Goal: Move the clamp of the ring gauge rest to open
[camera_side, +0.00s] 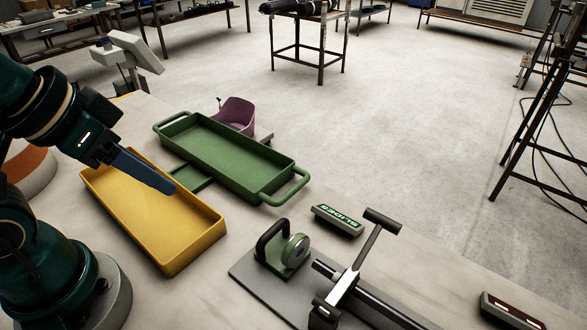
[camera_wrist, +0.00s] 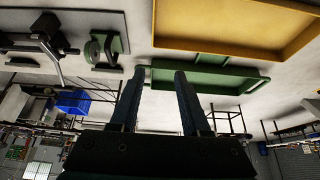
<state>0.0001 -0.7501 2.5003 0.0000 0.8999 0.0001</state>
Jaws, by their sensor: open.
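Nothing in view is plainly marked as the ring gauge rest. One candidate is the green fixture (camera_side: 289,252) with a round grey-green disc and a black handle (camera_side: 268,240), on a grey plate; it also shows in the wrist view (camera_wrist: 105,48). Another is the purple curved holder (camera_side: 236,113) with a small pin, partly hidden behind the green tray. I cannot tell which part is the clamp or its setting. My gripper (camera_side: 172,188) is above the yellow tray, apart from both candidates. In the wrist view its two fingers (camera_wrist: 160,72) are spread with nothing between them.
The yellow tray (camera_side: 205,243) lies below my gripper, with the handled green tray (camera_side: 285,164) beyond it. A black rail fixture with a T-shaped lever (camera_side: 366,248) stands at front right. A small lettered block (camera_side: 338,220) lies near the table edge. Bare table shows between them.

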